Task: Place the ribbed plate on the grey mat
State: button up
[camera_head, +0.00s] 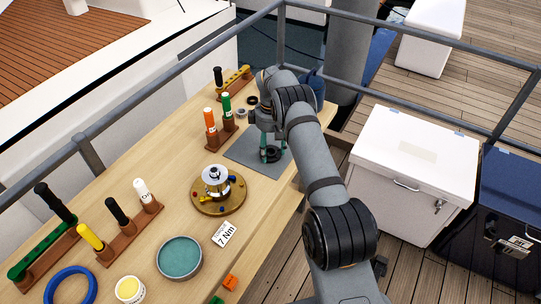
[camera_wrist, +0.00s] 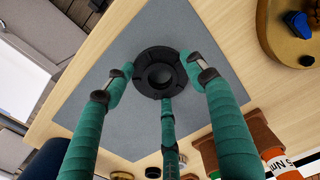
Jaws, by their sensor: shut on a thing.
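The ribbed plate (camera_wrist: 158,73) is a black round disc with a notched rim and a raised dark centre. It also shows in the head view (camera_head: 273,155), low between my fingers. My gripper (camera_head: 271,152) has green fingers and is shut on the plate; in the wrist view the fingers (camera_wrist: 160,80) close around its rim. The grey mat (camera_wrist: 112,73) lies directly beneath the plate, and it also shows in the head view (camera_head: 247,152). The plate is over the mat's inner area. I cannot tell whether it touches the mat or hangs just above it.
A brass base with a silver hub (camera_head: 218,190) stands left of the mat. An orange-and-green marker rack (camera_head: 219,135) is close to the mat's left edge. A label card (camera_head: 224,234) and a teal dish (camera_head: 179,257) lie nearer. A railing (camera_head: 180,80) runs behind the table.

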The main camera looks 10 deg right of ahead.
jog(key=shift+f+b, duration=0.3)
jog(key=o, duration=1.2)
jog(key=o, duration=0.4)
jog(key=shift+c, duration=0.2)
jog(key=shift+r, duration=0.1)
notch_tip(320, 180, up, 12)
jog(key=shift+f, duration=0.2)
